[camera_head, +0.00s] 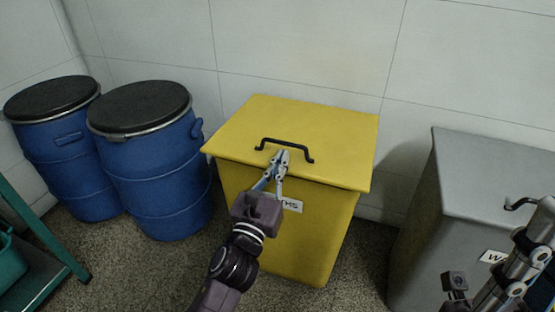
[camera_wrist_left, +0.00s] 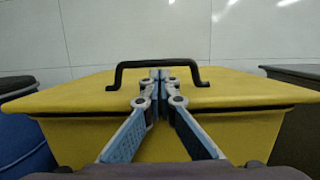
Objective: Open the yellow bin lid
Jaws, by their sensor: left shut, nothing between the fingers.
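The yellow bin (camera_head: 300,235) stands against the white wall with its yellow lid (camera_head: 330,118) closed flat on top. A black handle (camera_head: 285,146) is fixed on the lid near its front edge; it also shows in the left wrist view (camera_wrist_left: 157,64). My left gripper (camera_head: 282,155) is shut and empty, its fingertips at the front of the handle. In the left wrist view the fingertips (camera_wrist_left: 160,76) overlap the space under the handle bar; I cannot tell whether they touch it. My right arm shows at the lower right, with its fingertips not clearly seen.
Two blue drums (camera_head: 155,165) with black lids stand left of the bin. A grey bin (camera_head: 480,180) with a black handle stands to the right, partly behind my right arm. A green frame (camera_head: 40,245) is at the lower left. Speckled floor lies between.

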